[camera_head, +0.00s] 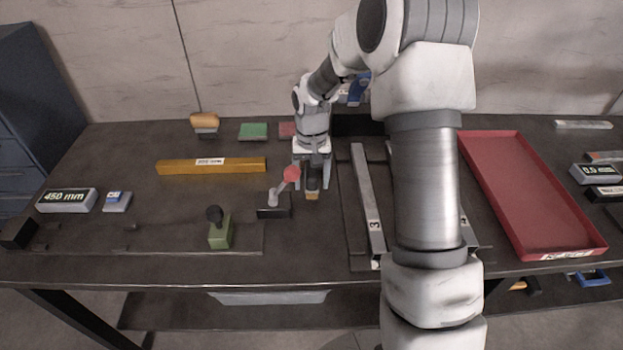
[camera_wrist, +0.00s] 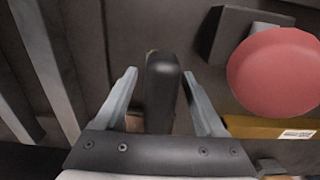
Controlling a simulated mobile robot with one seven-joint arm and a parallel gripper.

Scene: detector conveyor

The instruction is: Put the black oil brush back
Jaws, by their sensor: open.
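The black oil brush shows in the wrist view as an upright dark handle (camera_wrist: 162,85) between the two fingers of my gripper (camera_wrist: 159,76). There is a gap beside the handle, and the fingers stand apart. A brownish part shows low beside the handle. In the head view my gripper (camera_head: 312,182) points down over the table, left of the middle. A small tan part (camera_head: 312,197) shows just below it; the rest of the brush is mostly hidden by my gripper there.
A red-knobbed lever (camera_head: 291,174) stands close left of my gripper. A green block with a black knob (camera_head: 219,234) is at the front left. A yellow bar (camera_head: 212,166) lies behind. Metal rails (camera_head: 368,205) are to the right, then a red tray (camera_head: 530,190).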

